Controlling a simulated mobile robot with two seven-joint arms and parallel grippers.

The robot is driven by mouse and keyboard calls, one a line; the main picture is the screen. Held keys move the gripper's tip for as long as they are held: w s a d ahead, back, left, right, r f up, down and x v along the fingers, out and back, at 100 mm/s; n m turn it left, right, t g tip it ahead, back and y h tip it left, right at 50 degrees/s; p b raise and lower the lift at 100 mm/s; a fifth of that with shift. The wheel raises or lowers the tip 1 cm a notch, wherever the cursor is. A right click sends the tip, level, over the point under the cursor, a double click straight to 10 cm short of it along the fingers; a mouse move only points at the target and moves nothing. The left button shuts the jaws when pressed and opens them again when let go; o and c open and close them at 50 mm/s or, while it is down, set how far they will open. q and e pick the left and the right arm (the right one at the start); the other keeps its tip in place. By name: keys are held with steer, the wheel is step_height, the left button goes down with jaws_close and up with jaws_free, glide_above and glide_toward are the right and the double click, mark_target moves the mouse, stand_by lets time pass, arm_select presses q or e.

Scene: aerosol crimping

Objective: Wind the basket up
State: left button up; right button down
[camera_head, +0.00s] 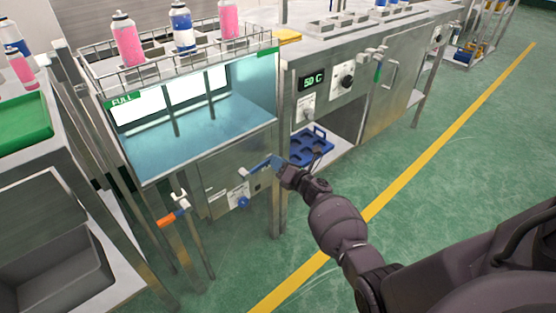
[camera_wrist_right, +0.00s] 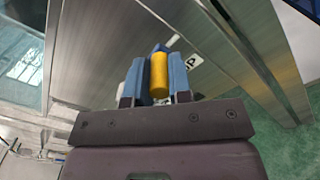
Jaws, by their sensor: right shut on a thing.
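The wire basket (camera_head: 102,73) sits at the top of the glass-fronted water tank (camera_head: 160,148), with two pink cans (camera_head: 127,38) and a blue-and-white can (camera_head: 182,28) standing upright in it. My right gripper (camera_head: 262,165) is at the steel panel below the tank's right end. In the right wrist view its two blue fingers are shut around a yellow cylindrical handle (camera_wrist_right: 159,76). The handle's far end and its link to the panel are hidden. In the head view the handle cannot be made out. My left gripper is not in view.
An orange-handled valve (camera_head: 167,219) and a blue knob (camera_head: 242,202) are on the tank's lower front. A blue tray (camera_head: 309,146) lies on a shelf to the right, under the panel with a display (camera_head: 312,80). The green floor in front is clear.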

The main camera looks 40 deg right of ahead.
steer(key=shift+d+f+m, duration=0.15)
steer(key=shift+f+m, duration=0.35)
steer(key=shift+f, duration=0.1)
steer(key=c, duration=1)
jaws_free()
steer(key=shift+c, duration=0.2)
steer(key=shift+s, duration=0.1)
steer(key=shift+s, duration=0.2)
arm_select(q)
steer(key=p, duration=0.1)
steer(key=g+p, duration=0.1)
steer(key=p, duration=0.1)
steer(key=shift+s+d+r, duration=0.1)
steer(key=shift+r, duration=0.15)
arm_select(e)
steer(key=s, duration=1)
steer(key=shift+s, duration=0.15)
steer(key=shift+d, duration=0.1)
